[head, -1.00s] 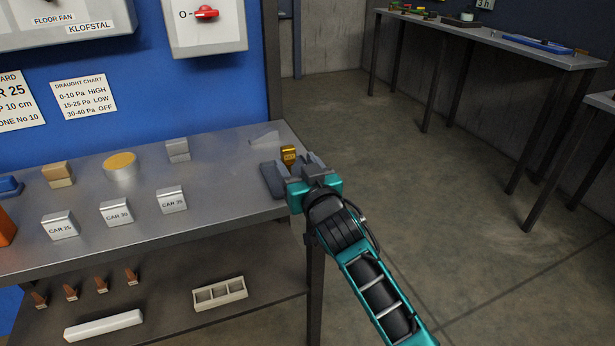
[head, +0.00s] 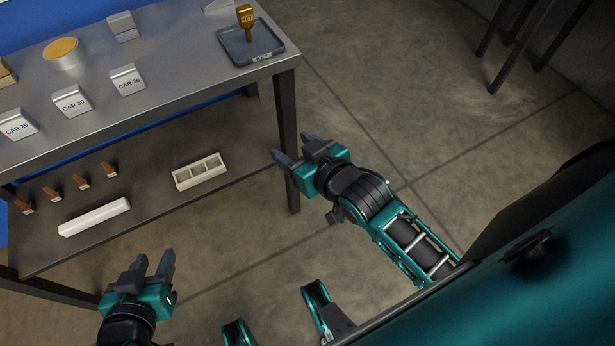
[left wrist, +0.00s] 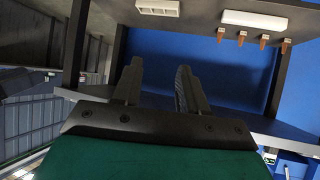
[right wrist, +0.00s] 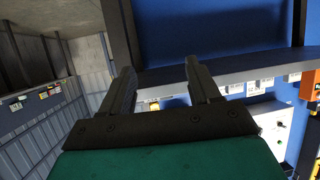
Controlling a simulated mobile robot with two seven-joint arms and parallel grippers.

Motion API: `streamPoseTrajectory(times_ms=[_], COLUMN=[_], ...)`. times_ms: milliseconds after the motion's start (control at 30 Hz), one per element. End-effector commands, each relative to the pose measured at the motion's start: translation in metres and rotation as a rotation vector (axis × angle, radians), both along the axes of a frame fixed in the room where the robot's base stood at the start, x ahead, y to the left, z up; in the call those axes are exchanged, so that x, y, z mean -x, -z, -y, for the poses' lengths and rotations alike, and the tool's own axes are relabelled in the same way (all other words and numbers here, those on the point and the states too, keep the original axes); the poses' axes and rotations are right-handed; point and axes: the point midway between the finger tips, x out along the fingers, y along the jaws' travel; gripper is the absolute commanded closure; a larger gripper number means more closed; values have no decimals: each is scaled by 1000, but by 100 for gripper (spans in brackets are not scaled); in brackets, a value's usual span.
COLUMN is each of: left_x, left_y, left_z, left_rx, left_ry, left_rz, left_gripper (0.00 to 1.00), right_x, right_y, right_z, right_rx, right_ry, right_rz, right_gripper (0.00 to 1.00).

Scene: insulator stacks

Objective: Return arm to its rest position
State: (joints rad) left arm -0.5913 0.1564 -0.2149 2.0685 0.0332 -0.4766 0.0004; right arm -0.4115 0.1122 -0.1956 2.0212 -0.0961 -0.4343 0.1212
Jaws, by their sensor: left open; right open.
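My right gripper (head: 296,150) is open and empty in the head view, beside the right front leg of the metal table (head: 170,85) and below its top. Its two open fingers also show in the right wrist view (right wrist: 165,85). My left gripper (head: 154,266) is open and empty at the lower left, in front of the lower shelf. Its fingers show apart in the left wrist view (left wrist: 157,85). A yellow key-like piece (head: 246,22) stands upright on a dark tray (head: 268,42) marked KEY, at the table's right end.
The tabletop holds metal blocks labelled CAR (head: 72,101) and a yellow-topped round tin (head: 61,54). The lower shelf (head: 150,175) carries a white divided box (head: 199,171), a white bar (head: 94,217) and several brown pieces. Open floor (head: 400,110) lies to the right.

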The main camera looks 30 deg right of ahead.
Motion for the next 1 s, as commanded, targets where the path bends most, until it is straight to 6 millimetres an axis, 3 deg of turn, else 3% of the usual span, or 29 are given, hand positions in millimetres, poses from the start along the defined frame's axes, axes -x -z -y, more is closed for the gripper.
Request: streamPoseTrajectory(times_ms=[33,100,233,567,733,1000], left_x=[0,0,0,0,0,15], left_y=[0,0,0,-3,-32,-51], left_z=[0,0,0,2,-1,-24], left_rx=[0,0,0,7,3,-43], left_ry=[0,0,0,-4,-13,-45], left_rz=[0,0,0,-1,5,-10], left_gripper=[57,57,57,57,57,57], right_x=[25,49,74,77,80,89], right_y=[17,32,45,44,21,-6], right_z=[-3,-8,-12,-12,-5,12], right_rx=[2,4,1,3,15,45], right_ry=[-25,-54,-84,-87,-72,-42], right_rz=[-63,-123,-181,-188,-192,-194], right_gripper=[38,38,38,38,38,38])
